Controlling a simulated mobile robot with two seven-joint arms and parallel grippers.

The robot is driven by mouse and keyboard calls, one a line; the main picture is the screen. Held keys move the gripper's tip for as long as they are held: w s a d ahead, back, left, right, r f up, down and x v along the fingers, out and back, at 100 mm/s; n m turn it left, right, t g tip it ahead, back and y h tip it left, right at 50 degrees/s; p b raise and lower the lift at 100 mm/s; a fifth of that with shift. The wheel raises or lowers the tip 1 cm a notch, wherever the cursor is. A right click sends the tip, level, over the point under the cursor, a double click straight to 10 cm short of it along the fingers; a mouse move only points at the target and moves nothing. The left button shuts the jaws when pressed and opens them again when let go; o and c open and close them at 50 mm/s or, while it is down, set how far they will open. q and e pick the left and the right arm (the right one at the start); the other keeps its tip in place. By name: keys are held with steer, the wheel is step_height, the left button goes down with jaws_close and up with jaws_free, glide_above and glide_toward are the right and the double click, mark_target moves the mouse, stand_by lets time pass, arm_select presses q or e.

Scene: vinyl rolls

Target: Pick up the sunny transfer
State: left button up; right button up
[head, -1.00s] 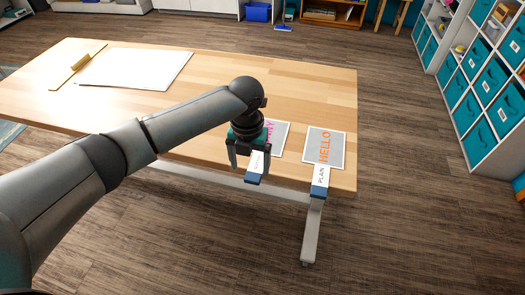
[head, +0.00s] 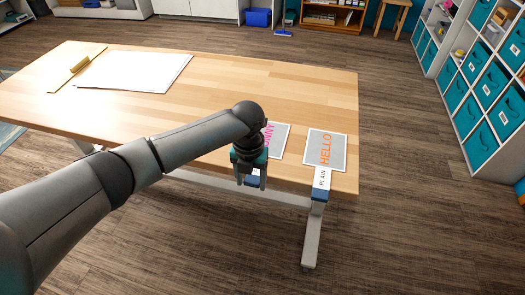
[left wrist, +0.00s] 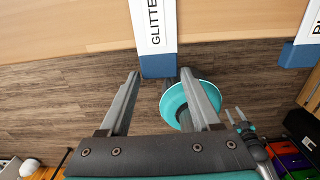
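The sunny transfer (head: 278,138) is a grey sheet with pink letters near the table's front edge, partly hidden by my left arm in the head view. Its white tab marked GLITTER (left wrist: 152,27) ends in a blue tip (left wrist: 158,66) that juts past the table edge in the left wrist view. My left gripper (head: 250,184) is open, with the blue tip at the mouth between its fingertips (left wrist: 161,74) and visible gaps on both sides. My right gripper (left wrist: 233,112) shows small in the left wrist view, fingers apart and empty, away from the table.
The HELLO transfer (head: 338,150) lies to the right, its PLAIN tab (head: 321,179) also overhanging. White sheets (head: 135,70) and a yellowish bar (head: 78,65) lie at the table's far left. The middle of the wooden table (head: 225,90) is clear.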

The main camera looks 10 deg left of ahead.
arm_select(q)
steer(key=c, duration=1)
steer(key=shift+o, duration=0.2)
steer(key=shift+r, duration=0.15)
steer(key=shift+r, duration=0.2)
step_height(320, 180, up, 19)
steer(key=p, duration=0.5)
steer(key=shift+r, duration=0.2)
